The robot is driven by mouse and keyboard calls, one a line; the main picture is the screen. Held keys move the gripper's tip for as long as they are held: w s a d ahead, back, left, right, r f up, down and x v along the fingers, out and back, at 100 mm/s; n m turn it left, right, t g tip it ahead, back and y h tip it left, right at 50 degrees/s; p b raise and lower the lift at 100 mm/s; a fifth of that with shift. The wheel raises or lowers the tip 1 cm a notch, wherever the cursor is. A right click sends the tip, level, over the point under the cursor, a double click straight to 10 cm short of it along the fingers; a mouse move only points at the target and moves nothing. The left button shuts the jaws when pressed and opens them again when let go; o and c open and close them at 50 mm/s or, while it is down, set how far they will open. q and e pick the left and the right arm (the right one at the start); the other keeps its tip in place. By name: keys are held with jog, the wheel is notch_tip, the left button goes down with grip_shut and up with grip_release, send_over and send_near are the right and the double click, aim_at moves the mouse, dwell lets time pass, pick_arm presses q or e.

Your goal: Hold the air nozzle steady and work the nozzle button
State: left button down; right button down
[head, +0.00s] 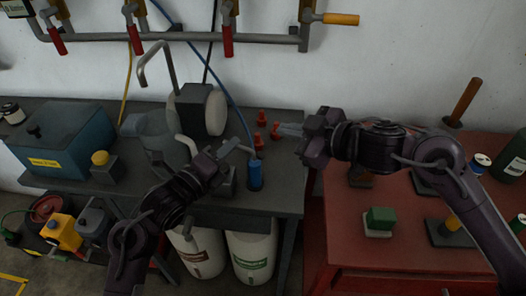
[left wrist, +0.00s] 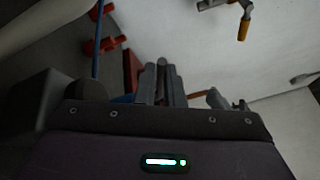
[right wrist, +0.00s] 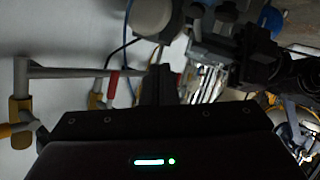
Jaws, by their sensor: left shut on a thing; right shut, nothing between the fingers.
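The air nozzle (head: 255,174) is a blue upright cylinder on the dark bench, with a blue hose (head: 233,103) rising from its top. My left gripper (head: 242,149) is shut on its upper part; in the left wrist view the closed fingers (left wrist: 160,82) hide most of it, and only a bit of blue shows beside them. My right gripper (head: 284,130) is shut and empty, up and right of the nozzle and apart from it, its tip pointing left. Its fingers (right wrist: 158,85) also show in the right wrist view. I cannot make out the nozzle button.
Small red pieces (head: 261,142) stand on the bench close to the right gripper's tip. A grey-and-white machine (head: 203,108) is behind the left gripper. A blue box (head: 62,140) is at left. A red table (head: 400,250) is at right. Pipes with red valve handles (head: 228,40) run along the wall.

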jog(key=shift+w+a+f, duration=0.1)
jog(key=shift+a+f, duration=0.35)
jog(key=shift+f, duration=0.35)
jog(key=shift+a+f, duration=0.45)
jog(key=shift+f, duration=0.35)
jog(key=shift+w+a+f, duration=0.1)
jog(key=shift+a+f, duration=0.35)
jog(key=shift+f, duration=0.35)
jog(key=shift+a+f, duration=0.2)
jog(key=shift+f, duration=0.15)
jog(key=shift+a+f, duration=0.25)
jog(key=shift+f, duration=0.15)
dwell(1.0)
jog(key=shift+r, duration=0.1)
jog(key=shift+d+r, duration=0.45)
jog(key=shift+r, duration=0.25)
jog(key=r, duration=0.1)
jog(key=d+r, duration=0.1)
jog(key=r, duration=0.1)
jog(key=d+r, duration=0.1)
jog(key=shift+s+d+r, duration=0.15)
jog(key=shift+s+d, duration=0.05)
jog(key=shift+d, duration=0.05)
